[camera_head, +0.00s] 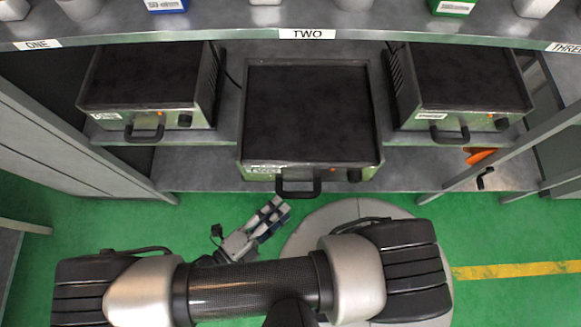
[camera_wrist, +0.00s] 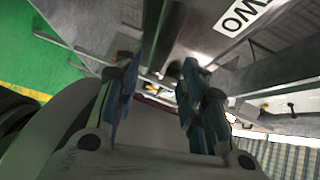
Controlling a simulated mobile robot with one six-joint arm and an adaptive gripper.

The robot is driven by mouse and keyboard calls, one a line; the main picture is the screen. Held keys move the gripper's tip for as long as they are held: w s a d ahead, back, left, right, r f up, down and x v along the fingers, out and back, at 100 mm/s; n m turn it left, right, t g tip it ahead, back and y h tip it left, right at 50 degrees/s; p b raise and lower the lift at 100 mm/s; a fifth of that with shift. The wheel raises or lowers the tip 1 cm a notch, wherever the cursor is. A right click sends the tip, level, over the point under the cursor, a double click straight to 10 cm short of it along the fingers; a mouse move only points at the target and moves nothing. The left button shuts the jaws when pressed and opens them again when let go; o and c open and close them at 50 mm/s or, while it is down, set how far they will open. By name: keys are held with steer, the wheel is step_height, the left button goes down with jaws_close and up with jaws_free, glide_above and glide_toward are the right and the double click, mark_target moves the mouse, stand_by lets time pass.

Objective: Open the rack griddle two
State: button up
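Griddle two (camera_head: 310,110) is a dark-topped box in the middle of the rack, under the sign TWO (camera_head: 307,34). It stands further forward than the units on either side. Its black handle (camera_head: 298,188) is on the front face, with a small knob to the right. My gripper (camera_head: 275,211) is low in front of the rack, just below and left of the handle in the picture, and looks apart from it. In the wrist view my gripper (camera_wrist: 162,75) has its two bluish fingers spread, with nothing held between them. The handle cannot be made out there.
Similar units stand at left (camera_head: 150,85) and right (camera_head: 460,85), each with a front handle. An orange object (camera_head: 480,156) lies on the lower right shelf (camera_head: 420,178). Slanted rack frames (camera_head: 70,135) flank both sides. Green floor (camera_head: 90,215) is open in front.

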steer(key=shift+v, duration=2.35)
steer(key=shift+w, duration=0.1)
steer(key=w+d+r+m+g+y, duration=0.3)
steer(key=w+r+m+g, duration=0.25)
steer(key=r+m, duration=0.5)
steer(key=w+d+r+m+g+y, duration=0.2)
steer(key=w+r+m+g, duration=0.45)
steer(key=m, duration=0.65)
steer(key=s+d+r+m+t+y, duration=0.1)
steer(key=d+r+m+t+y, duration=0.4)
steer(key=d+r+m, duration=1)
steer(key=shift+s+d+r+m+y, duration=0.35)
steer(key=shift+m+y, duration=0.65)
steer(key=shift+m, duration=2.75)
steer(key=shift+a+f, duration=0.1)
steer(key=shift+f, duration=0.05)
